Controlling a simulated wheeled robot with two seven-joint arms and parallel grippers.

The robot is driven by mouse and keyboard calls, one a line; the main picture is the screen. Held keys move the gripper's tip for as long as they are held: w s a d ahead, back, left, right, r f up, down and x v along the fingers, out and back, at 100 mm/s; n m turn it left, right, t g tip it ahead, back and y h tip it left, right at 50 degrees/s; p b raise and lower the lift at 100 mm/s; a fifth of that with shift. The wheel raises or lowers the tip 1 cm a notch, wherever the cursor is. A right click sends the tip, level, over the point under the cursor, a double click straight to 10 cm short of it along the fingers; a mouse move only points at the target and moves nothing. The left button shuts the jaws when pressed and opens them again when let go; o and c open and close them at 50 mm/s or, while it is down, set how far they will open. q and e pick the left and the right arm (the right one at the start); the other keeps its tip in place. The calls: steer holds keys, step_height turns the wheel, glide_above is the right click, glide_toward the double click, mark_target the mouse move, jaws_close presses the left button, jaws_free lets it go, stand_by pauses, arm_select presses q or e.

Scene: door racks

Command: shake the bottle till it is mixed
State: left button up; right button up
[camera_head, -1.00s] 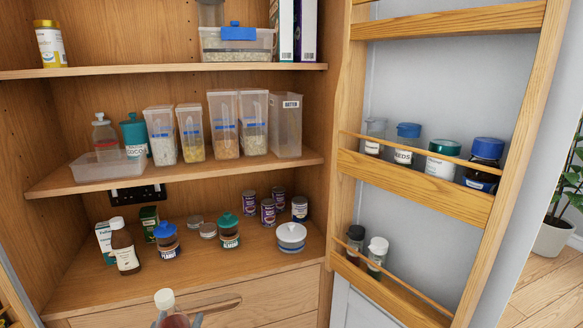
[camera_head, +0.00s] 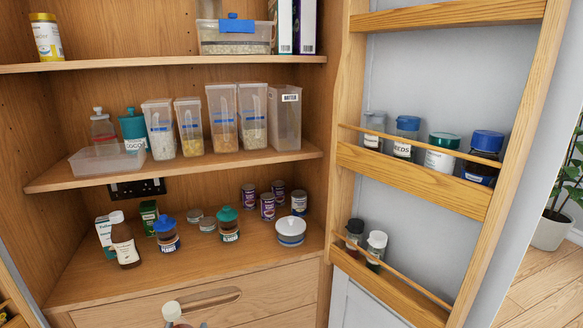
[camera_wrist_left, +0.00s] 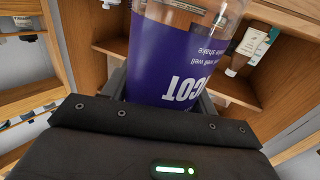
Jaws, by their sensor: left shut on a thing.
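A clear bottle (camera_head: 171,310) with a whitish cap shows at the bottom edge of the head view; only its cap and top are in the picture. In the left wrist view the same bottle (camera_wrist_left: 180,55) fills the upper middle, with a purple label reading "COT" and words including "shake", seen upside down. My left gripper (camera_wrist_left: 165,100) is shut around its labelled body. In the head view only a sliver of the gripper shows beside the bottle. I cannot see whether the contents are mixed. My right gripper is not in view.
The open cupboard's lower shelf (camera_head: 180,265) holds a brown bottle (camera_head: 124,242), jars, small tins and a white pot (camera_head: 291,231). Clear food containers (camera_head: 224,118) stand above. The open door with jar racks (camera_head: 410,185) is at right. A drawer front (camera_head: 250,308) lies behind the held bottle.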

mark_target(178, 319)
arm_select(q)
steer(key=r, duration=0.5)
steer(key=shift+a+r, duration=0.2)
steer(key=shift+r, duration=0.05)
step_height(178, 319, down, 5)
step_height(178, 319, up, 5)
steer(key=shift+r, duration=0.2)
steer(key=shift+d+f, duration=0.2)
steer(key=shift+f, duration=0.1)
